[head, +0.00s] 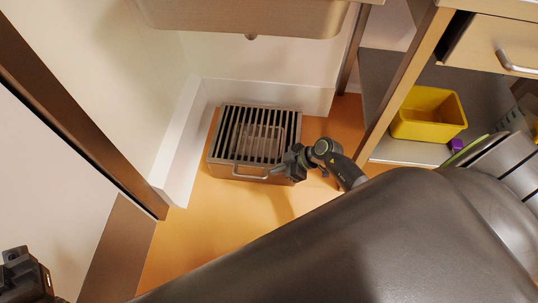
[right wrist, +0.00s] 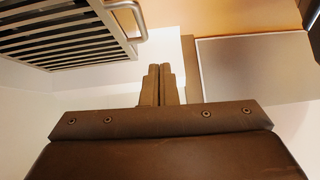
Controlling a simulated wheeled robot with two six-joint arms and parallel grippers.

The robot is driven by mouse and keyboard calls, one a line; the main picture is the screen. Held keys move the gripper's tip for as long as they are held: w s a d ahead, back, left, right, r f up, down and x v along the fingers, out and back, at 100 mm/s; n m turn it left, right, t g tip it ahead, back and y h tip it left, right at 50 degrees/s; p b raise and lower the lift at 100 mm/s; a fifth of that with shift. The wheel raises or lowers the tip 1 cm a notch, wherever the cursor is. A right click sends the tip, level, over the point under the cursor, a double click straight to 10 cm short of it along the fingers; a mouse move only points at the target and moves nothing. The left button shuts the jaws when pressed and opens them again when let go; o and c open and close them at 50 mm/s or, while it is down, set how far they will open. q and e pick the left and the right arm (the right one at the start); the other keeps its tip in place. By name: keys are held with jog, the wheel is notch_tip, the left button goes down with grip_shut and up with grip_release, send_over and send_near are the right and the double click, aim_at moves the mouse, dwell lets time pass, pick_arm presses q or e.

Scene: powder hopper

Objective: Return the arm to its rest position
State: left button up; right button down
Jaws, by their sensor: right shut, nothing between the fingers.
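My right gripper (head: 280,170) is in the middle of the head view, low over the floor at the front right corner of a grated metal box. In the right wrist view its two fingers (right wrist: 158,84) are together with nothing between them. The box's bar handle (right wrist: 132,18) shows up and to the left of the fingers there, apart from them. Part of my left gripper (head: 22,272) shows at the lower left edge of the head view; its fingers cannot be made out.
The grated box (head: 222,150) stands on the orange floor (head: 205,235) by a white wall corner. A metal basin (head: 245,15) hangs above. A yellow bin (head: 430,112) sits on a low shelf at right, behind a brown post (head: 400,90). Floor before the box is clear.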

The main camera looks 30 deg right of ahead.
jog(key=shift+s+d+r, duration=0.2)
jog(key=shift+s+r, duration=0.05)
jog(key=shift+r, duration=0.05)
